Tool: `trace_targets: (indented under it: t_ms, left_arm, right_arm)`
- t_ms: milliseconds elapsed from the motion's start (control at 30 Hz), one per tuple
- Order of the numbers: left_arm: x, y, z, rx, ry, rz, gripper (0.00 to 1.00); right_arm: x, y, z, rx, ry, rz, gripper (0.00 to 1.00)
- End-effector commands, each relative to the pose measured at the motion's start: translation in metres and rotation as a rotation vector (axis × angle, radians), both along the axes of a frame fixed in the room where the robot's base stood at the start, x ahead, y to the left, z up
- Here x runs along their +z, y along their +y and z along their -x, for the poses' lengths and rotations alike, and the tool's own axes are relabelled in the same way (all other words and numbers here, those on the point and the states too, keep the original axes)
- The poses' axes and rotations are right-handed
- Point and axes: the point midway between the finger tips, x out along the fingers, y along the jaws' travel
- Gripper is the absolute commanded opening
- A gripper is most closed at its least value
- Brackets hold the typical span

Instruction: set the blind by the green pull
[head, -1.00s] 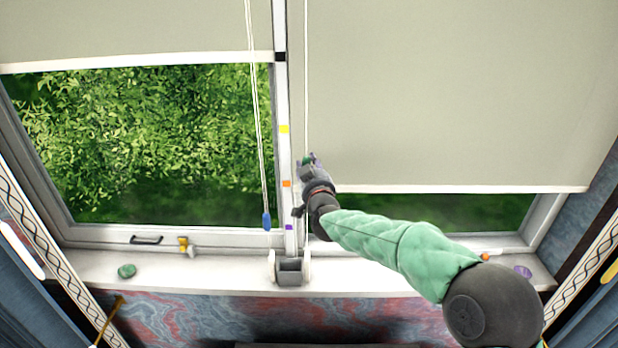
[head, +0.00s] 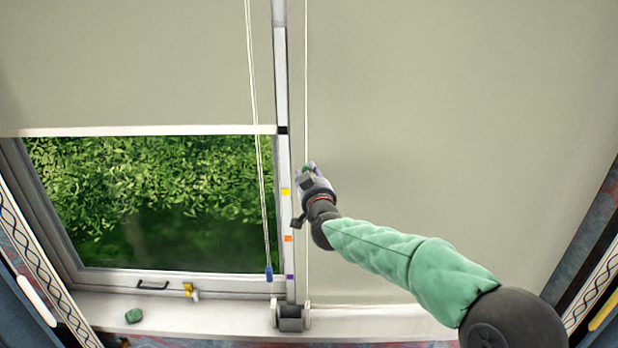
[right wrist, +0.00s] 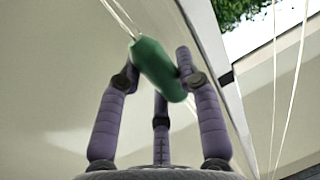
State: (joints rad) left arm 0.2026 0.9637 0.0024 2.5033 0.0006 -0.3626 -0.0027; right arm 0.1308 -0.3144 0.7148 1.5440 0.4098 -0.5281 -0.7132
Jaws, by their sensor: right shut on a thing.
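The green pull (head: 308,168) hangs on the right-hand cord, just right of the window's centre post. My right gripper (head: 311,176) is shut on it, a little above the yellow mark on the post. In the right wrist view the green pull (right wrist: 158,68) sits tilted between the purple fingers, with its cord running up and left. The right blind (head: 450,130) is a pale grey-green sheet covering its pane, with its bottom edge low by the sill. The left blind (head: 130,70) has its hem level with the black mark (head: 283,130). My left gripper is not in view.
A blue pull (head: 269,272) hangs on the left cord. Yellow (head: 285,191), orange (head: 288,239) and purple (head: 290,277) marks run down the post. A grey cord holder (head: 290,318) stands at its foot. A green stone-like object (head: 133,316) lies on the sill.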

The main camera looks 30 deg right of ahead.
Motion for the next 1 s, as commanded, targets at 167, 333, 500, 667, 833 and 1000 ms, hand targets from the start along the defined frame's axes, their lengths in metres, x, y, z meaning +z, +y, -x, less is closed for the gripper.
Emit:
trace_targets:
  t_ms: [167,333,500,667,833,1000]
  left_arm:
    - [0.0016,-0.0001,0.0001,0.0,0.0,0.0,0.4]
    - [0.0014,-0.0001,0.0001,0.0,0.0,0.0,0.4]
    - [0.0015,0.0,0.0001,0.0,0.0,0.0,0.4]
    - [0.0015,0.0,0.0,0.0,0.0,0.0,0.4]
    - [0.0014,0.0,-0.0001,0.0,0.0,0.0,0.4]
    - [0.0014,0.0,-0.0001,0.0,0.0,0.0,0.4]
  right_arm:
    - [0.0078,-0.0012,0.0004,-0.003,-0.011,-0.003,0.0]
    - [0.0094,-0.0017,0.0007,-0.004,-0.014,-0.001,0.0]
    - [0.0103,-0.0018,0.0008,-0.004,-0.015,0.0,0.6]
    - [0.0073,-0.0011,0.0005,-0.002,-0.009,0.0,0.6]
    - [0.0058,-0.0007,0.0008,-0.002,-0.006,0.0,0.6]
    - [0.0061,0.003,0.0102,-0.001,-0.007,0.001,0.6]
